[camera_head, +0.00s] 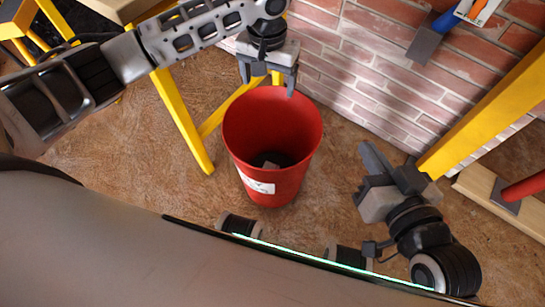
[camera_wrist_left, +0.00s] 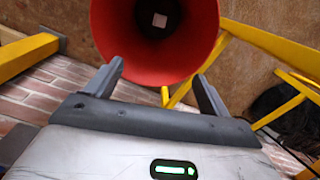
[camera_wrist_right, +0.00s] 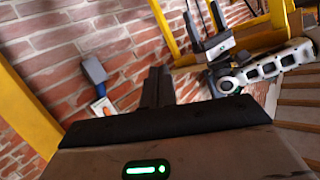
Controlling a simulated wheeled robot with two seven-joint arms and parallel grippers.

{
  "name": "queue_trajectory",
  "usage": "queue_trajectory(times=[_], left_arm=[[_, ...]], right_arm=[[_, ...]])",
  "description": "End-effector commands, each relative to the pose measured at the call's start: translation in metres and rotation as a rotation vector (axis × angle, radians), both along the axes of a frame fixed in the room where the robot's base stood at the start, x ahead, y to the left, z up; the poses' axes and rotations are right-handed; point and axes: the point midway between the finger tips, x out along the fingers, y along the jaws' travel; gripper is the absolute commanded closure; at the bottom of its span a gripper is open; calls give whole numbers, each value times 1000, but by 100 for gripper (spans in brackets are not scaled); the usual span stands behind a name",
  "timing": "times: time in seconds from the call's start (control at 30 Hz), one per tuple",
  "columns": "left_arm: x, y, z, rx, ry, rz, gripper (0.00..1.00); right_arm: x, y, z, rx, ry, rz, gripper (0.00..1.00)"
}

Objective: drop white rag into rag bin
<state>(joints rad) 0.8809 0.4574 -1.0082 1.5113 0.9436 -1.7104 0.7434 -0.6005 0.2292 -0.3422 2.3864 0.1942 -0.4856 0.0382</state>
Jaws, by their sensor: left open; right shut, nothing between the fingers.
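The red rag bin (camera_head: 245,140) stands upright on the brown floor, with a white label on its front. Its inside is dark, with a small pale patch at the bottom. In the left wrist view the bin (camera_wrist_left: 108,30) opens straight ahead, and the patch looks like a small whitish square (camera_wrist_left: 159,20). I cannot tell whether it is the white rag; no other white rag is seen. My left gripper (camera_head: 266,82) is open and empty above the bin's back rim. My right gripper (camera_head: 370,158) is shut and empty, to the right of the bin.
A brick wall (camera_head: 370,75) rises behind the bin. A yellow trestle leg (camera_head: 182,120) stands left of it, and a yellow beam (camera_head: 490,110) slants at the right. A blue-handled scraper (camera_head: 425,43) is at the wall. Bare floor lies around the bin.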

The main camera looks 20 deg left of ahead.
Motion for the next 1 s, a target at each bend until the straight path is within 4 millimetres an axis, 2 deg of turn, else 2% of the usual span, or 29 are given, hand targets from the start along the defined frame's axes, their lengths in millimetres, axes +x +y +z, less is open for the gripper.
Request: queue_trajectory(times=[0.03, 0.1, 0.3, 0.4, 0.57, 1.0], left_arm=[[1, 0, 20, -1, -3, 0, 19], [1, 0, 36, -2, -3, -1, 19], [0, 0, 72, -2, -2, 0, 19], [0, 0, 81, -1, -1, 1, 19], [0, 0, 87, 0, 1, 1, 19], [0, 0, 87, 0, 0, 0, 19]], right_arm=[[-1, -2, 4, -29, 8, 0, 100], [0, -4, -1, -46, 39, -3, 100], [1, -8, -12, -80, 105, -9, 100], [1, -9, -17, -90, 128, -10, 100], [0, -10, -20, -95, 140, -11, 100], [0, -10, -21, -95, 142, -11, 100]])
